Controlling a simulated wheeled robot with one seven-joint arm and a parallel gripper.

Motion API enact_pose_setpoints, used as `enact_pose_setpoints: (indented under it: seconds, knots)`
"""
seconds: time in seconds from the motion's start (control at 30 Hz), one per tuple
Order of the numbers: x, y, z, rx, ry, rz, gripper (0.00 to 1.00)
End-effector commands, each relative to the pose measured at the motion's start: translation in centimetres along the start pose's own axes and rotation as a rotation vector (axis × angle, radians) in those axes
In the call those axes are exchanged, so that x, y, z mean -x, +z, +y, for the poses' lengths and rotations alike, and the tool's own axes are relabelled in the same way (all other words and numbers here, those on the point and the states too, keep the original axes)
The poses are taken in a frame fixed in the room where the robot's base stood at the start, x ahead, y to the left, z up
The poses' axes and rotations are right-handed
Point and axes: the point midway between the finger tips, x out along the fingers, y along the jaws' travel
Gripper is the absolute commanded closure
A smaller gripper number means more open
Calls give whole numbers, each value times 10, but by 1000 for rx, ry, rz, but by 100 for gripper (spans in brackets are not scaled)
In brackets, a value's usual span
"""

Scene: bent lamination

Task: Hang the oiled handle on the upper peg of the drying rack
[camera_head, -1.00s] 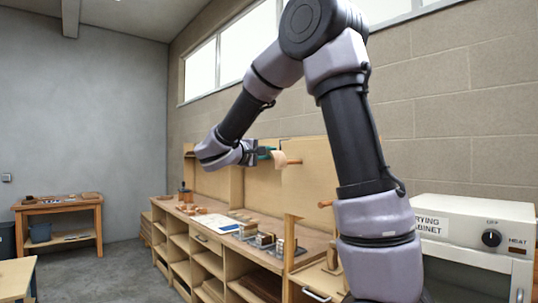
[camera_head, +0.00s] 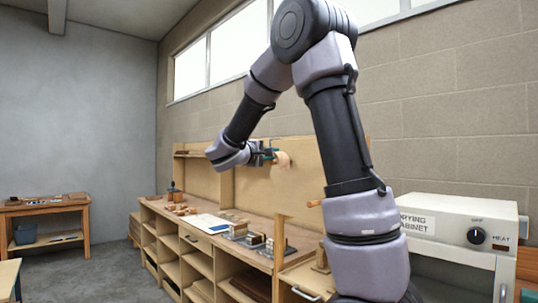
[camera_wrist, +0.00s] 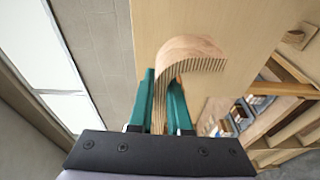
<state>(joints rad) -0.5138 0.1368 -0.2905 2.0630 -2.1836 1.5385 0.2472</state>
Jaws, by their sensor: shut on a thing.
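The oiled handle (camera_wrist: 188,52) is a pale, bent strip of laminated wood with a striped edge. My gripper (camera_wrist: 163,85) is shut on its straight end between two teal fingers; its curved end arches away to the right. In the head view, my gripper (camera_head: 269,153) holds the handle (camera_head: 283,161) up in front of the drying rack's upright wooden panel (camera_head: 300,178). The lower peg (camera_head: 314,203) sticks out below and to the right. The upper peg is not visible, apparently behind the handle; I cannot tell whether they touch.
A long workbench (camera_head: 292,233) with shelves stands below, bearing blocks and a white sheet (camera_head: 205,223). A drying cabinet (camera_head: 458,222) is at the right. A small table (camera_head: 45,207) stands at the far left. The air left of my gripper is free.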

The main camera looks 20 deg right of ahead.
Motion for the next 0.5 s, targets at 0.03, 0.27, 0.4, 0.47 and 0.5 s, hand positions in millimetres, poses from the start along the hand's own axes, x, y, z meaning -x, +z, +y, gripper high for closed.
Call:
enact_pose_setpoints:
  seconds: [0.03,0.27,0.4,0.47,0.5]
  knots:
    - [-4,1,0,-1,1,-1,100]
    - [-20,4,1,0,1,-2,100]
    - [-30,6,1,-1,1,-1,100]
    - [-34,7,1,-1,2,-2,100]
    - [-37,7,1,0,2,-2,100]
